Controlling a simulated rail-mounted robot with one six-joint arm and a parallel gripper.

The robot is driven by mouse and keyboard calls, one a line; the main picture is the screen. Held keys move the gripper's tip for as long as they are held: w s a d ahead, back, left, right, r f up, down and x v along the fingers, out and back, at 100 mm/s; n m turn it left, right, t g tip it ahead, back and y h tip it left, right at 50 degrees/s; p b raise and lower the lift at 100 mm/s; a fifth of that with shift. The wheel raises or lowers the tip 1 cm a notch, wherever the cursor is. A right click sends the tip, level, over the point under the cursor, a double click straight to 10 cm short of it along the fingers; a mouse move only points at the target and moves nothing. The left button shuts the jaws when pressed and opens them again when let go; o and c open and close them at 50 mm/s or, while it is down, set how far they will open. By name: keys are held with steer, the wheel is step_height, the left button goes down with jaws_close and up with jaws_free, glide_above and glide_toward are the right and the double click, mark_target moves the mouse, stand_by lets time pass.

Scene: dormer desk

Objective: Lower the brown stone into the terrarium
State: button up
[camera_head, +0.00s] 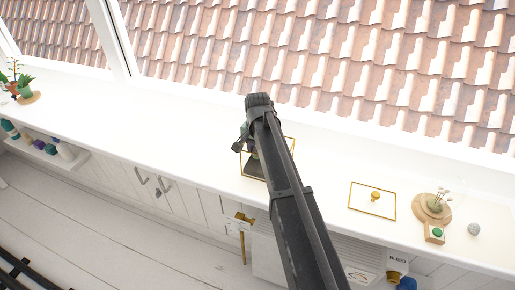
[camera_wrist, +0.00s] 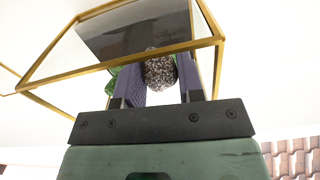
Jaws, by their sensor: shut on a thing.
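The terrarium (camera_head: 294,150) is a gold-framed glass box on the white sill, partly hidden behind my arm in the head view. Its gold frame (camera_wrist: 120,61) and dark base fill the upper wrist view. My gripper (camera_wrist: 160,76) is shut on a speckled brownish stone (camera_wrist: 160,70), held between its two ribbed fingers. The fingers and stone are at the terrarium's frame; I cannot tell how deep inside they are. Some green shows beside the fingers. In the head view my gripper (camera_head: 243,142) is small and the stone is not clearly visible.
A gold-edged glass panel with a knob (camera_head: 375,196) lies to the right of the terrarium. Potted plants (camera_head: 25,88) stand far left. The sill between is clear.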

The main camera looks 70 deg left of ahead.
steer(key=shift+f+b, duration=1)
steer(key=shift+f, duration=0.05)
stand_by(0.5)
steer(key=o, duration=1)
steer(key=shift+r, duration=0.1)
